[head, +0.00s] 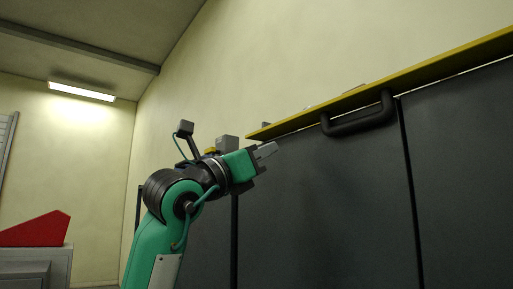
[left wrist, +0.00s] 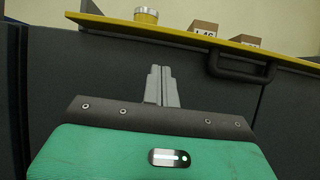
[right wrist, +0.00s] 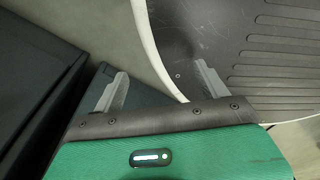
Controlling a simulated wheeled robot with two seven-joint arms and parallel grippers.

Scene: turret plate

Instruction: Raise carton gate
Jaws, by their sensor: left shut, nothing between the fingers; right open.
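A black bar handle (head: 358,116) sits just under the yellow-edged board (head: 450,64) at the top of a dark grey panel (head: 330,200). Which part is the gate itself I cannot tell for sure. The handle also shows in the left wrist view (left wrist: 245,72), to the right of my left gripper (left wrist: 161,72). Two small brown cartons (left wrist: 204,30) stand on the board. My left gripper (head: 268,150) is shut and empty, in front of the panel, left of the handle and apart from it. My right gripper (right wrist: 162,85) is open and empty, away from the handle.
A yellow-banded round container (left wrist: 146,15) stands on the board, left of the cartons. A red wedge-shaped thing (head: 38,230) rests on a grey unit at the left. In the right wrist view, a dark ribbed surface with a pale rim (right wrist: 150,45) lies beyond the fingers.

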